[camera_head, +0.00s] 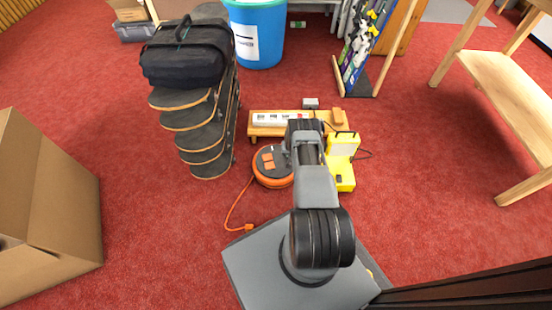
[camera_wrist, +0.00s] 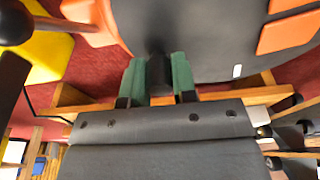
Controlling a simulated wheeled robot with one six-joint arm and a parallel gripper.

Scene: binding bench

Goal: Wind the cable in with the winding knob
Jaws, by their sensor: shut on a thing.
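The cable reel (camera_head: 268,181) lies on the red carpet, with an orange rim and a dark grey face with orange socket covers. It also fills the top of the wrist view (camera_wrist: 215,50). Its orange cable (camera_head: 233,205) runs out to the lower left and ends in an orange plug (camera_head: 249,227) on the carpet. In the wrist view my gripper (camera_wrist: 159,82) has its green-padded fingers on either side of the black winding knob (camera_wrist: 158,62), shut on it. In the head view my arm hides the knob and the reel's right edge.
A yellow work lamp (camera_head: 342,178) stands close right of the reel. A low wooden bench with a white power strip (camera_head: 277,118) is just behind. A skateboard stack (camera_head: 205,140) with a black bag stands left, a cardboard box (camera_head: 70,220) farther left. Carpet lies clear between box and reel.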

